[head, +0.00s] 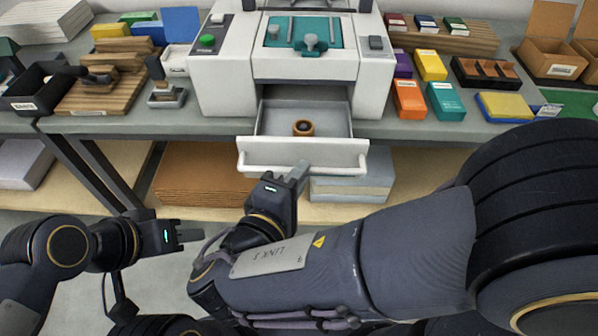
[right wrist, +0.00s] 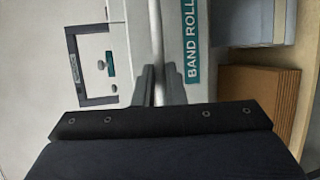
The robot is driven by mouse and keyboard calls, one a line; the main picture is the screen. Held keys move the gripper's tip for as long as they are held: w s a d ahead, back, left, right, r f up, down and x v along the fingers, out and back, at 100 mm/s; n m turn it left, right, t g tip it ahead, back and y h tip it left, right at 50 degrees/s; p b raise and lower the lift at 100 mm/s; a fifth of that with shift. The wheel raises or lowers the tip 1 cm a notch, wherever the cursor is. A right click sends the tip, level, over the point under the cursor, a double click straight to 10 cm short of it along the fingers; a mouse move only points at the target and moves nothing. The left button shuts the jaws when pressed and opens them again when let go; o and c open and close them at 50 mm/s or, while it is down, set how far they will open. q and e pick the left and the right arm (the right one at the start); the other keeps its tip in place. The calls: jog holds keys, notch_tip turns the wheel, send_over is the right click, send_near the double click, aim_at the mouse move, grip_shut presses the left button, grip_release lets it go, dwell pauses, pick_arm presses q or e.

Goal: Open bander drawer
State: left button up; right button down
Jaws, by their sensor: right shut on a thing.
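The bander (head: 222,85) is a white machine with a green button and a teal top plate. My right gripper (head: 300,173) is at the middle of the drawer front. In the right wrist view my right gripper (right wrist: 159,85) is shut on the pale bar handle (right wrist: 156,35), beside a teal "BAND ROLL" label (right wrist: 193,47). My left gripper (head: 198,234) is low at the left, away from the bander; its finger gap is not clear.
The grey bench carries wooden stepped racks (head: 110,70) and a stamp (head: 165,90) on the left. Coloured boxes (head: 408,97) and a black tray (head: 485,75) stand on the right. Stacked brown cardboard (head: 205,175) lies on the lower shelf. My right forearm covers the lower right.

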jog(key=c, duration=1.5)
grip_release()
jog(key=v, duration=0.7)
jog(key=shift+s+a, duration=0.15)
jog(key=shift+s, duration=0.25)
